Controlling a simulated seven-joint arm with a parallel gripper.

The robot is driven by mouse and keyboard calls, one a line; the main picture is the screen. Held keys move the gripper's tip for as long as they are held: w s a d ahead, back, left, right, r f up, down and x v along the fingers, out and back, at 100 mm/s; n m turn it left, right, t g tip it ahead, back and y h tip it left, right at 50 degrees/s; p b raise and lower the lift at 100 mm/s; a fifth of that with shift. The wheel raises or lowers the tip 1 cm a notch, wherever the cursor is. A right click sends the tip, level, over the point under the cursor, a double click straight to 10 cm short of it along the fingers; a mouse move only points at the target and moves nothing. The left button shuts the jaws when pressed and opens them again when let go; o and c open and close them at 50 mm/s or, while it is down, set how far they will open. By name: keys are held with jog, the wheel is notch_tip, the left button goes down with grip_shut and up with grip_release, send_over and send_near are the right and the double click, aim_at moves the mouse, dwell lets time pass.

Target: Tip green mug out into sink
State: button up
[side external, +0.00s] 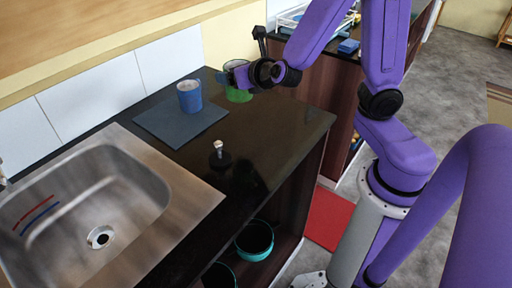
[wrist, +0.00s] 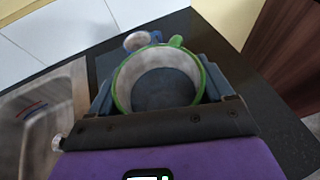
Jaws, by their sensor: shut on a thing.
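The green mug (side external: 238,95) is at the back of the black counter in the side view. In the wrist view its green rim (wrist: 115,88) and pale inside show, with a dark bottom and a handle at the far side. My gripper (side external: 232,77) is shut on the mug, with a blue-grey finger on each side of it (wrist: 160,92). The mug looks upright; I cannot tell if it is lifted off the counter. The steel sink (side external: 150,183) is at the left of the side view, with its edge also in the wrist view (wrist: 68,85).
A blue mug (side external: 189,97) stands on a dark mat (side external: 160,122) between the green mug and the sink. A small dark object with a pale top (side external: 219,155) stands on the counter. The counter's front right is clear. Tiled wall (side external: 95,92) runs behind.

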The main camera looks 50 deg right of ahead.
dwell(0.8)
jog(key=w+a+f+n+y, duration=0.1)
jog(key=w+a+f, duration=0.1)
jog(key=w+a, duration=0.65)
jog(key=w+a+f+y, duration=0.1)
jog(key=w+a, duration=0.2)
jog(key=a, duration=1)
jog(key=w+a+f+n, duration=0.1)
jog(key=w+a+f, duration=0.1)
jog(key=w+a, duration=0.6)
jog(key=s+a+f+n+y, duration=0.1)
jog(key=s+a+f, duration=0.1)
jog(key=a, duration=0.7)
jog(key=s+a+f+n+y, duration=0.1)
jog(key=a+f, duration=0.4)
jog(key=a, duration=0.5)
jog(key=s+a+f+n+y, duration=0.1)
jog(key=s+a+f+y, duration=0.1)
jog(key=a, duration=0.8)
jog(key=shift+s+f+t, duration=0.3)
jog(key=shift+f, duration=0.4)
jog(key=shift+a, duration=0.1)
jog(key=shift+w+d, duration=0.1)
jog(key=shift+d, duration=0.1)
